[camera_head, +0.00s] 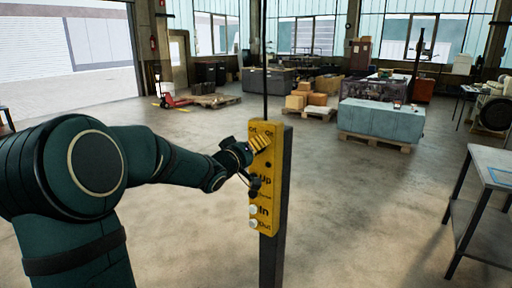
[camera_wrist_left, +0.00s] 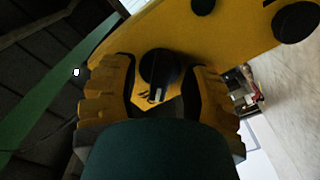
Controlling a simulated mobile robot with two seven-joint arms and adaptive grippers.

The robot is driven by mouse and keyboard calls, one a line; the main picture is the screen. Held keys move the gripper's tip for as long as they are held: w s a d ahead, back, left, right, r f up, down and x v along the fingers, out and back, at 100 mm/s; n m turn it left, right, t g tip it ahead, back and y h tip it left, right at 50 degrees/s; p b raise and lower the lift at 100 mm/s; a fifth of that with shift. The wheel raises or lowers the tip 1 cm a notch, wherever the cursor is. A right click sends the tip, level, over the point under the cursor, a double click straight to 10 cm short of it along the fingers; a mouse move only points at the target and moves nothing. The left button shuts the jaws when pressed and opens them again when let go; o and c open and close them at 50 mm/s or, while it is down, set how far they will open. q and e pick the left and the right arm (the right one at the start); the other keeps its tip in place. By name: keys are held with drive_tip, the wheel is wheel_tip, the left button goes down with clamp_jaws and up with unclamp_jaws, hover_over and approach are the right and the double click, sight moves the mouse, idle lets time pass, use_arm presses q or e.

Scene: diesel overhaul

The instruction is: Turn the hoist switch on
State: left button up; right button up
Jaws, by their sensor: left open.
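The yellow hoist control box (camera_head: 266,190) hangs on a dark post in the middle of the head view, marked Off and On at the top, then Up, In and Out lower down. My left gripper (camera_head: 259,144) is at its upper part, just under the Off/On marks, and hides the switch there. In the left wrist view the black round switch knob (camera_wrist_left: 159,66) sits between the two open yellow fingers of my left gripper (camera_wrist_left: 160,84). Gaps show between knob and fingers; the knob's setting is unclear. My right gripper is not in view.
A grey metal table (camera_head: 485,205) stands at the right. A blue-grey block (camera_head: 382,122) on a pallet and cardboard boxes (camera_head: 305,99) stand farther back. A red pallet jack (camera_head: 174,101) is at the back left. The floor around the control box is clear.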

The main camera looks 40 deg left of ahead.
use_arm(q)
clamp_jaws()
